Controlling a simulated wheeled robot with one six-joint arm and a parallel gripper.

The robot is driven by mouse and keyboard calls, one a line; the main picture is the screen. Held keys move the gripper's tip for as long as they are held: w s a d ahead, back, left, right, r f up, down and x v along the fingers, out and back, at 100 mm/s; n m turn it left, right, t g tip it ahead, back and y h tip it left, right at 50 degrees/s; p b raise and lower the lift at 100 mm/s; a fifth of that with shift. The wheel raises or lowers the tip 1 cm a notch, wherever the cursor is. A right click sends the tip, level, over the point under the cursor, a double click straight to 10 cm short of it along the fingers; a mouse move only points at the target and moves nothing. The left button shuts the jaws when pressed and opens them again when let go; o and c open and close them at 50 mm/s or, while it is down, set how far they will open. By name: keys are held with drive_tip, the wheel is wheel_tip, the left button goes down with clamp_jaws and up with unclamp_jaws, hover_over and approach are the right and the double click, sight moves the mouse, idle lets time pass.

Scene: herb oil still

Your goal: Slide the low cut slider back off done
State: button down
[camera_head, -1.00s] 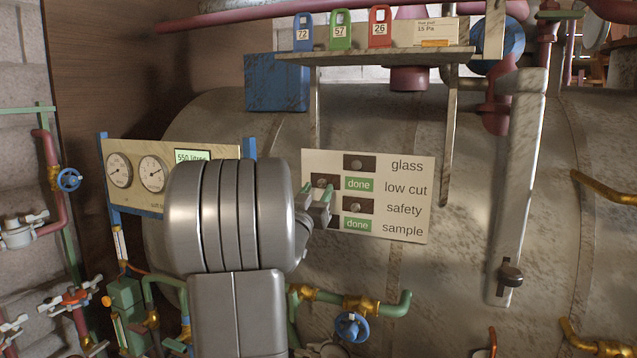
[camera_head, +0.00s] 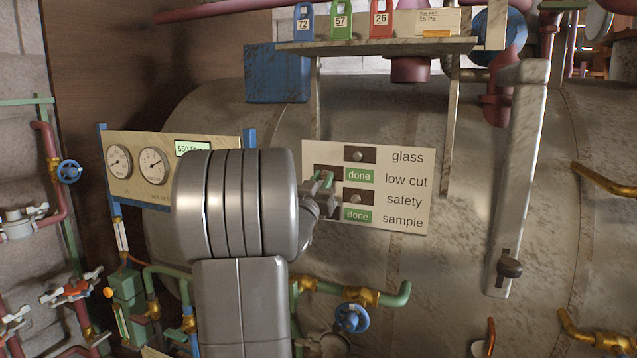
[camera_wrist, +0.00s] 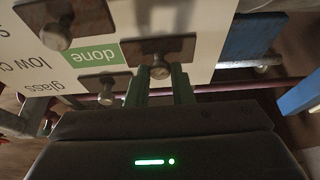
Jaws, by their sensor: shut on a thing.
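The cream board (camera_head: 322,152) on the tank has rows labelled glass, low cut, safety and sample. The low cut row shows its green done patch (camera_head: 359,176), with its slider at the left end. My gripper (camera_head: 322,181) is at that slider. In the wrist view, which is upside down, my gripper's green fingers are shut on the round knob of the low cut slider (camera_wrist: 160,69), in front of its dark plate. The low cut done patch (camera_wrist: 88,50) lies beside the plate, uncovered. My arm and gripper partly hide the slider in the head view.
The glass slider (camera_head: 358,155) and safety slider (camera_head: 356,198) sit close above and below. The sample row shows a done patch (camera_head: 358,215). A shelf (camera_head: 380,45) with coloured tags is above; a gauge panel (camera_head: 130,190) stands left; pipes run below.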

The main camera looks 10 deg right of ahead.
drive_tip(key=s+d+b, duration=0.1)
drive_tip(key=d, duration=0.1)
drive_tip(key=s+d+b, duration=0.3)
drive_tip(key=d, duration=0.2)
drive_tip(key=shift+s, duration=0.4)
drive_tip(key=c, duration=1.7)
unclamp_jaws()
drive_tip(key=o, duration=0.4)
drive_tip(key=shift+s+d, duration=0.15)
drive_tip(key=shift+d, duration=0.05)
drive_tip(key=shift+o, duration=0.2)
drive_tip(key=shift+a, duration=0.1)
